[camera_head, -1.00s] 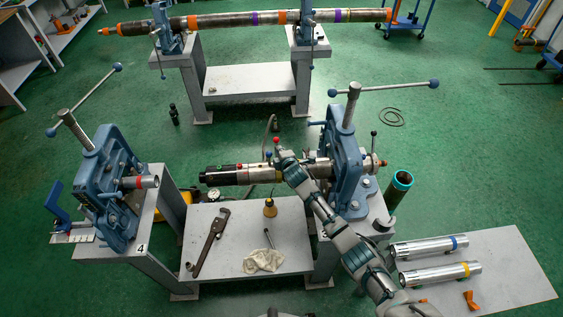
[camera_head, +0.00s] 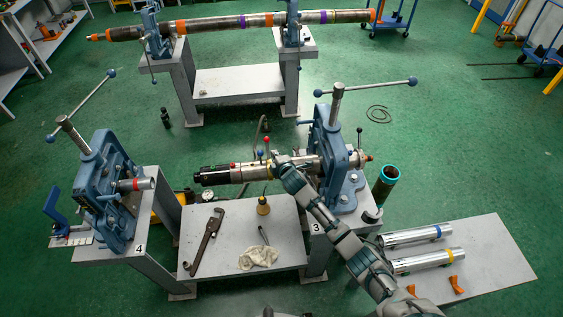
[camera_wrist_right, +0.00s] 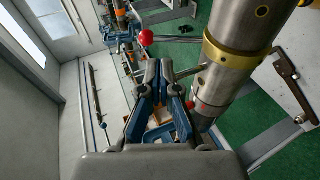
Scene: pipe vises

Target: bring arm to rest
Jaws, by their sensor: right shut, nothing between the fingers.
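My right arm comes in from the lower right in the head view. Its gripper (camera_head: 279,160) is at the clamped tool pipe (camera_head: 226,173), between the small levers and the right vise (camera_head: 330,150). In the right wrist view the fingers (camera_wrist_right: 163,75) are together with nothing between them, beside the steel pipe (camera_wrist_right: 225,75) and its brass collar. Whether they touch the pipe I cannot tell. A red-ball lever (camera_head: 267,140) stands just left of the gripper; a red ball (camera_wrist_right: 146,37) also shows beyond the fingertips in the wrist view. My left gripper is not in view.
The left vise (camera_head: 105,185) stands on bench 4. A pipe wrench (camera_head: 207,240) and a rag (camera_head: 258,257) lie on the lower shelf. Two silver cylinders (camera_head: 428,262) lie on a plate at right. A long pipe (camera_head: 215,24) spans the rear vises. Open green floor lies right.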

